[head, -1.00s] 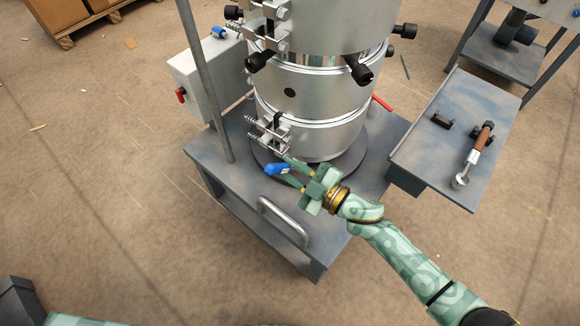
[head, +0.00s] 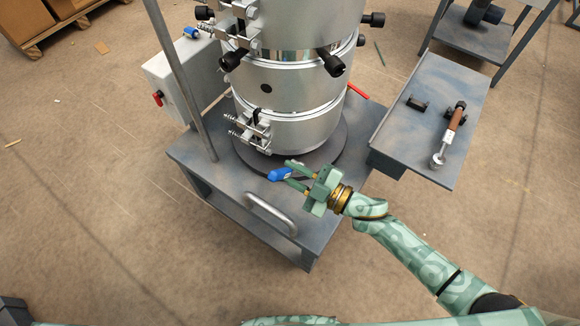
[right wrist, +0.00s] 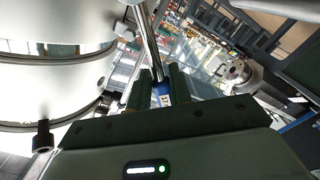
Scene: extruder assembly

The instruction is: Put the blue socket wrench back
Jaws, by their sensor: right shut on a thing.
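The blue socket wrench (head: 279,174) is in my right gripper (head: 290,173), over the front part of the extruder's base table. Its blue part shows at the fingertips in the head view. In the right wrist view the fingers (right wrist: 161,88) close around the blue part (right wrist: 162,97), and a shiny metal shaft (right wrist: 151,45) extends away from it. The gripper is apart from the lower clamp (head: 252,132) on the silver extruder barrel (head: 290,85). My left gripper is out of view.
A grey side shelf (head: 408,140) at right holds a small black block (head: 417,103) and a brown-handled tool (head: 451,135). A curved handle (head: 270,212) is on the table's front. A vertical pole (head: 180,80) and a control box (head: 185,75) stand at left.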

